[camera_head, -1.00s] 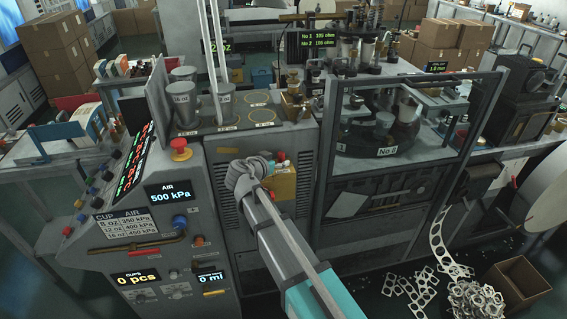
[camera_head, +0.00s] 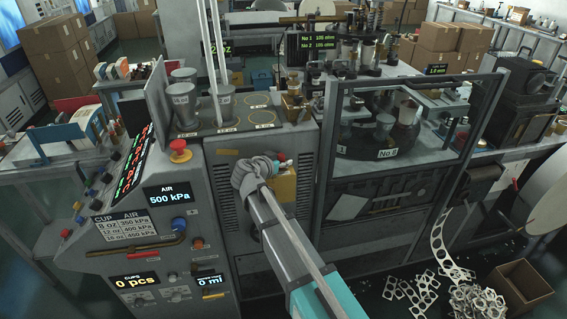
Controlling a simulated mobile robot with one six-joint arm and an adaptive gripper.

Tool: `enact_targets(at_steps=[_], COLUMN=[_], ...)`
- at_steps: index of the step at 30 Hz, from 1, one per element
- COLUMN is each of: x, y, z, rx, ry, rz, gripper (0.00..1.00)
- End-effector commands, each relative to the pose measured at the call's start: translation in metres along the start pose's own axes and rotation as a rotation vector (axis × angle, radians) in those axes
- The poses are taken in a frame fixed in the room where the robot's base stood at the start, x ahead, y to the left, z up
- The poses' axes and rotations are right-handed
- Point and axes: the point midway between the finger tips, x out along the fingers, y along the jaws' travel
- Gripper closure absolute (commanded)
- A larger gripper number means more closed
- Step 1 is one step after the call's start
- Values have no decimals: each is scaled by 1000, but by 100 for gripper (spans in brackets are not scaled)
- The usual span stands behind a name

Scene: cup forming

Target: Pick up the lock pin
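I cannot make out a lock pin for certain. A small yellow box (camera_head: 284,187) is on the front of the grey machine, with small red and teal pieces (camera_head: 283,161) at its top. My arm reaches up from the bottom of the view, and its grey wrist end (camera_head: 256,172) is just left of the box and partly overlaps it. The fingers of my gripper cannot be told apart, so whether they are open or hold anything does not show.
A control panel (camera_head: 135,225) with dials, readouts and a red button (camera_head: 180,150) stands to the left. Metal cups (camera_head: 182,100) stand on the machine top. A framed turntable unit (camera_head: 375,150) is to the right. An open cardboard box (camera_head: 522,285) and punched scrap (camera_head: 478,301) lie on the floor.

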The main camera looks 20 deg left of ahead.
Motion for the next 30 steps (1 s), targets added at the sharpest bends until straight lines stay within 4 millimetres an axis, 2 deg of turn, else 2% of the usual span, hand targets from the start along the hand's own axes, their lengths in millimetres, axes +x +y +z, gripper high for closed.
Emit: enact_targets(at_steps=[1,6,8,20,30], x=[0,0,0,0,-5], y=[0,0,0,0,0], z=[0,0,0,-1,-16], rx=[0,0,0,0,0], ry=[0,0,0,0,0], rz=[0,0,0,0,1], gripper=[59,90,100,100,100])
